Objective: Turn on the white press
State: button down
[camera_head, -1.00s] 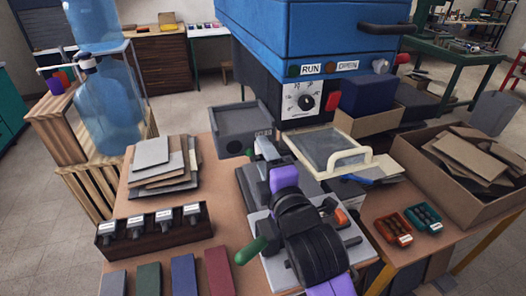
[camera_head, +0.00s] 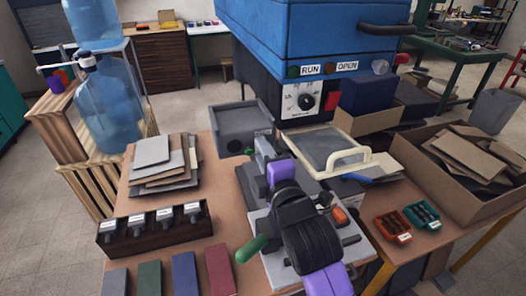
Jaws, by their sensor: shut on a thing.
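The white press (camera_head: 267,256) is in the lower middle of the head view, on the brown table. Its pale base shows around my arm. A green handle (camera_head: 252,249) sticks out at its left, and an orange switch (camera_head: 340,215) shows at its right. My black and purple arm hides most of its middle. My gripper (camera_head: 262,146) is beyond the press, over the back of a dark grey plate. It points away from the camera, and its fingertips are poorly seen. A small green tip (camera_head: 248,152) shows beside it. I cannot make out what the gripper is shut on.
A large blue machine (camera_head: 300,30) with RUN and OPEN labels stands behind. A grey bin (camera_head: 240,128) and a cream-framed screen (camera_head: 325,150) are close to my gripper. Stacked sheets (camera_head: 160,165), a dark rack (camera_head: 155,233) and a cardboard box (camera_head: 465,205) flank the press.

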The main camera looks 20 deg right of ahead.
jog(key=shift+r+g+p, duration=0.55)
jog(key=shift+g+p, duration=0.15)
jog(key=shift+p, duration=2)
jog(key=shift+f+p, duration=0.2)
jog(key=shift+p, duration=0.25)
jog(key=shift+f, duration=0.1)
jog(key=c, duration=1)
grip_release()
jog(key=s+r+b, duration=0.1)
jog(key=s, duration=0.6)
jog(key=shift+s+r+b, duration=0.3)
jog(key=shift+b, duration=0.1)
